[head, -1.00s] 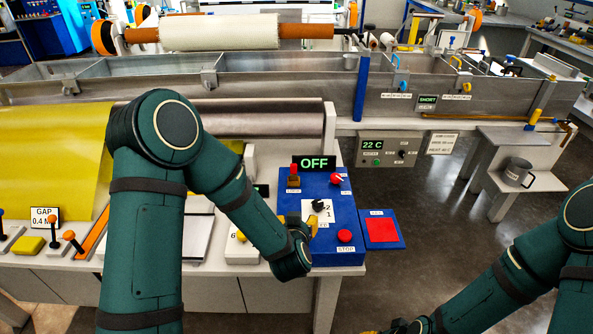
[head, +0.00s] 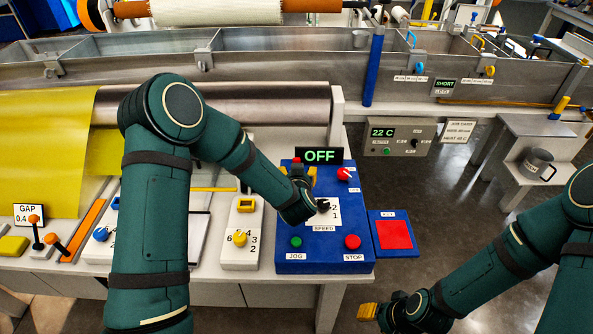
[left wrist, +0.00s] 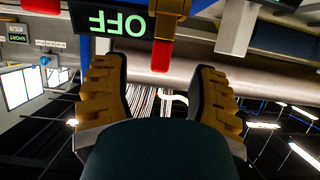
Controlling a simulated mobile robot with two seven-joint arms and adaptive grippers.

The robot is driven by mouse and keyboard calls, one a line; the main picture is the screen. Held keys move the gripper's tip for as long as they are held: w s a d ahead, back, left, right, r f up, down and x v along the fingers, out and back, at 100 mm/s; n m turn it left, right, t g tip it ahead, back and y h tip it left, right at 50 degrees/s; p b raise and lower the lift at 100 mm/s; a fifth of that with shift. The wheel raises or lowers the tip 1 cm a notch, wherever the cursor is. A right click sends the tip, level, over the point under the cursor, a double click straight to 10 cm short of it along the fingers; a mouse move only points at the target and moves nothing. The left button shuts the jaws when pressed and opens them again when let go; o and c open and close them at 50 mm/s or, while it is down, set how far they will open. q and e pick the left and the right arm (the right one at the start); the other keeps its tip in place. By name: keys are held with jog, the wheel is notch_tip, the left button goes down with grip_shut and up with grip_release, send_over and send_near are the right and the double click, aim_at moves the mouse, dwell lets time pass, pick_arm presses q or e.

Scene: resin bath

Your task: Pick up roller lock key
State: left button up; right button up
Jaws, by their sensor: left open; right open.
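A small red-topped piece, which looks like the roller lock key (head: 297,161), stands at the back left of the blue control panel (head: 290,255), beside the OFF display (head: 319,156). My left gripper (head: 298,178) is open at the key, its yellow fingers on either side and partly hidden by my wrist. In the left wrist view, which is upside down, the red end of the key (left wrist: 161,55) shows between the open fingertips (left wrist: 158,75), apart from both. My right gripper (head: 367,311) is low at the right, over the floor, with only a yellow fingertip showing clearly.
The panel carries a speed dial (head: 323,206), a green jog button (head: 296,242) and a red stop button (head: 352,242). A blue plate with a red square (head: 395,235) lies at its right. A steel roller (head: 270,105) and a long metal bath (head: 280,50) stand behind.

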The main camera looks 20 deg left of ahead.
pick_arm(q)
jog(key=shift+b+x, duration=0.55)
jog(key=shift+x, duration=2.55)
jog(key=shift+a+r, duration=0.1)
jog(key=shift+r, duration=0.15)
grip_shut()
